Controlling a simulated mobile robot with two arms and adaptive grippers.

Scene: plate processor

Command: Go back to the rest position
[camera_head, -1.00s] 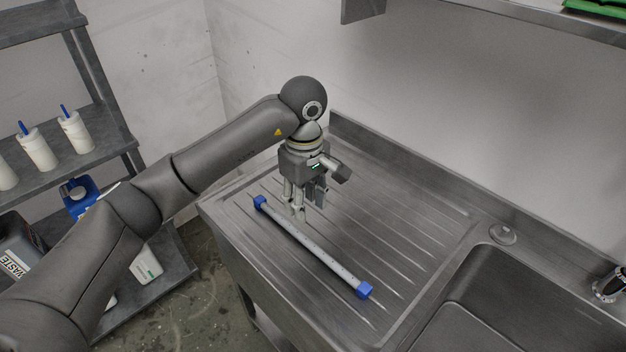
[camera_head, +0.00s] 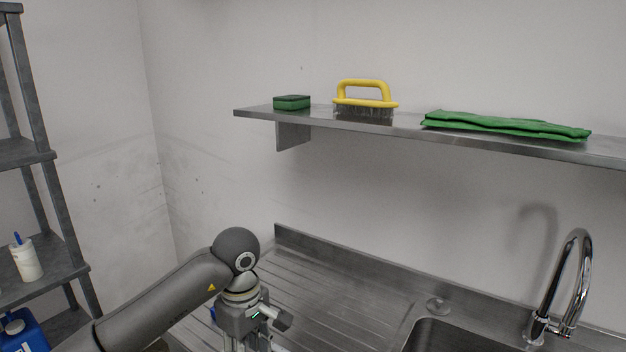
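My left gripper (camera_head: 247,343) hangs pointing down over the left part of the steel drainboard (camera_head: 320,290), at the bottom of the head view. Its fingertips are cut off by the lower edge, so I cannot tell whether it is open or shut. A small bit of a blue end cap (camera_head: 213,313) shows just left of the gripper. The rest of that tube is hidden behind the gripper or below the frame. My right gripper is not in view.
A wall shelf (camera_head: 400,126) above holds a green sponge (camera_head: 291,103), a yellow-handled brush (camera_head: 365,98) and a green cloth (camera_head: 505,125). The sink (camera_head: 455,335) and tap (camera_head: 575,280) are at right. A rack (camera_head: 40,275) with a white bottle (camera_head: 26,262) stands left.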

